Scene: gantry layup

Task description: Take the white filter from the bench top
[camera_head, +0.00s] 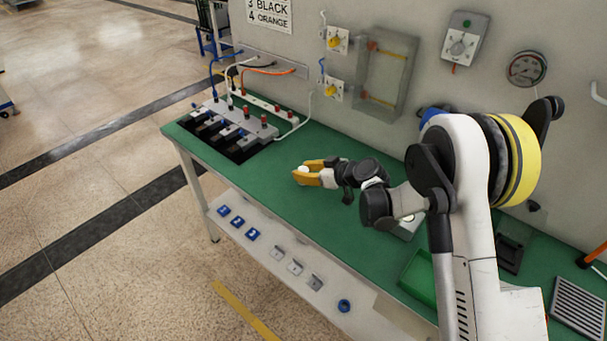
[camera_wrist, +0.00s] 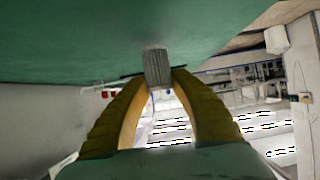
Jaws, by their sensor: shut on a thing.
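My gripper (camera_head: 306,176) has yellow fingers and is over the left-middle part of the green bench top (camera_head: 285,205). It is shut on the white filter (camera_head: 303,169), a small pale piece between the fingertips. In the wrist view the filter (camera_wrist: 157,66) looks like a short grey ribbed cylinder, gripped between the tips of my gripper (camera_wrist: 159,78). The green bench top (camera_wrist: 80,35) fills the upper part of that view, close to the filter. I cannot tell whether the filter still touches the bench.
A connector block with cables and dark slots (camera_head: 232,128) stands at the bench's left end. A green tray (camera_head: 418,277) and a grey grille (camera_head: 578,306) lie to the right. A clear box (camera_head: 385,72), knobs and a gauge (camera_head: 526,68) are on the back wall.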

